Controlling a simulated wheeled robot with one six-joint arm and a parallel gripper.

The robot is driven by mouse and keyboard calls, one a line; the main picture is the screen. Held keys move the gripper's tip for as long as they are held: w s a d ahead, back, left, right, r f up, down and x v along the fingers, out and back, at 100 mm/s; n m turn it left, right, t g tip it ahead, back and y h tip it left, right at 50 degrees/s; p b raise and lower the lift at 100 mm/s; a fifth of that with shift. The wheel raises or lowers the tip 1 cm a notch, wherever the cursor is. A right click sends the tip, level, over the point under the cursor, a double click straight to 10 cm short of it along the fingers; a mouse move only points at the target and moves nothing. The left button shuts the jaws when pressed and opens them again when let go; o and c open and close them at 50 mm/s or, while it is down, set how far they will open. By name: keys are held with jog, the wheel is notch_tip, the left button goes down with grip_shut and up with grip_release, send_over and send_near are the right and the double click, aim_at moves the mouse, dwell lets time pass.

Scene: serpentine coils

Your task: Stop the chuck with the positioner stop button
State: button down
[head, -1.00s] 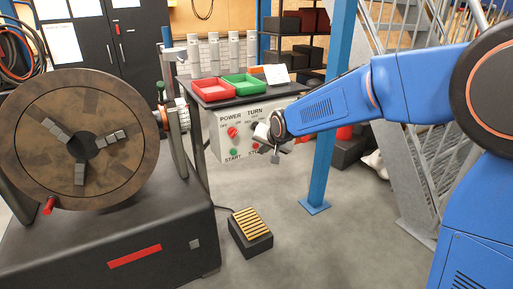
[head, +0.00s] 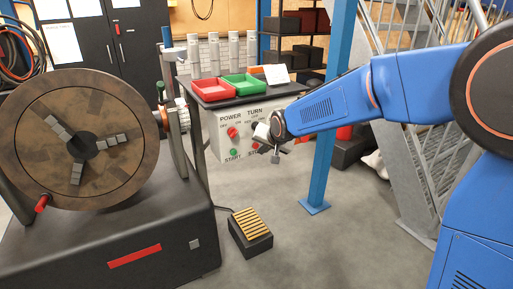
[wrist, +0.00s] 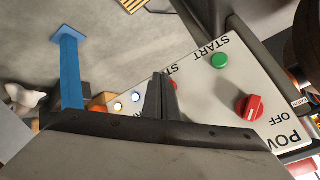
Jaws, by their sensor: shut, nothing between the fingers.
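The chuck (head: 120,172) is a large brown disc with three grey jaws, at the left of the head view. The control box (head: 222,118) has POWER and TURN labels, a red power knob (wrist: 250,106) and a green START button (wrist: 219,61). The red stop button (wrist: 173,86) shows in the wrist view, partly hidden behind my fingers, beside a half-covered "ST" label. My gripper (wrist: 161,82) is shut and empty, its fingertips in front of the panel close to the stop button. I cannot tell whether they touch it. In the head view my gripper (head: 275,152) covers the panel's right part.
A blue post (head: 322,150) is right of the box. A foot pedal (head: 250,232) sits on the floor, with clear floor to its right.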

jog(key=shift+w+a, duration=0.1)
dwell(0.6)
jog(key=shift+w+a, duration=0.15)
jog(key=shift+w, duration=0.1)
jog(key=shift+w+a, duration=0.25)
jog(key=shift+w, duration=0.15)
dwell(1.0)
dwell(0.3)
jog(key=shift+s+d, duration=0.5)
jog(key=shift+s, duration=0.25)
jog(key=shift+s+d, duration=0.7)
jog(key=shift+s, duration=0.35)
jog(key=shift+s+d, duration=0.7)
jog(key=shift+s, duration=0.35)
